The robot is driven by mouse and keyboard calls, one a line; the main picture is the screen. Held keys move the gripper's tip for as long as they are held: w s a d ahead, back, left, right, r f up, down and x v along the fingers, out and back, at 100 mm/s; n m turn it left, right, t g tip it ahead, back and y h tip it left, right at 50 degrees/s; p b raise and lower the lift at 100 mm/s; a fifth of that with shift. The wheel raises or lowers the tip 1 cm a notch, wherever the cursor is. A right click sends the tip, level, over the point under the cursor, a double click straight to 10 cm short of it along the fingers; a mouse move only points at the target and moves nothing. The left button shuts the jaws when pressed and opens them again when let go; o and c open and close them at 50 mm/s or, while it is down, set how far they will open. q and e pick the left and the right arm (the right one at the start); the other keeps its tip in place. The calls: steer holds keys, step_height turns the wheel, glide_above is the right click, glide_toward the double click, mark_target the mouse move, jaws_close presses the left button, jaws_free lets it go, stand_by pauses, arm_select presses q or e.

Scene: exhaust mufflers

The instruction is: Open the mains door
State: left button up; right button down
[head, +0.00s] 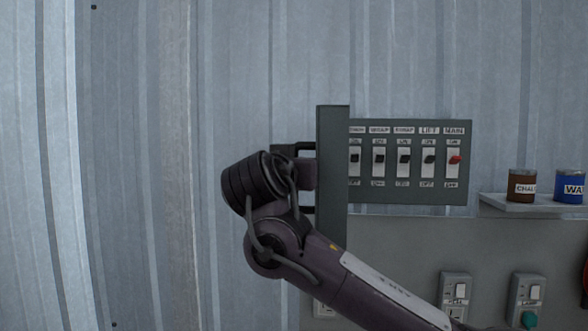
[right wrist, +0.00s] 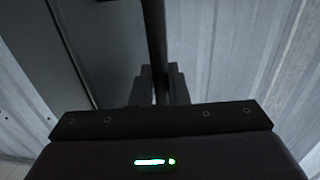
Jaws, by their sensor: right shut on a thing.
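The grey mains door (head: 333,165) stands swung out from the wall panel and shows nearly edge-on in the head view. Its dark handle (head: 306,146) sticks out on the left. My right gripper (head: 300,172) is at this handle, partly hidden behind my own wrist. In the right wrist view my right gripper (right wrist: 158,88) has its fingers shut on the dark upright handle bar (right wrist: 154,35), with the door's grey face (right wrist: 105,50) to the left. The switch panel (head: 410,196) behind the door is exposed. The far left switch label is partly covered by the door. My left gripper is not in view.
The panel has a row of several switches, including one with a red lever (head: 454,160). A shelf (head: 530,207) at the right holds a brown can (head: 522,184) and a blue can (head: 569,186). Socket boxes (head: 455,289) sit below. The corrugated wall (head: 130,160) at left is clear.

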steer(key=c, duration=1.8)
jaws_free()
steer(key=shift+d+r, duration=0.1)
steer(key=shift+o, duration=0.2)
steer(key=shift+w, duration=0.15)
steer(key=b+v, duration=0.4)
steer(key=v, duration=0.3)
steer(key=shift+s, duration=0.4)
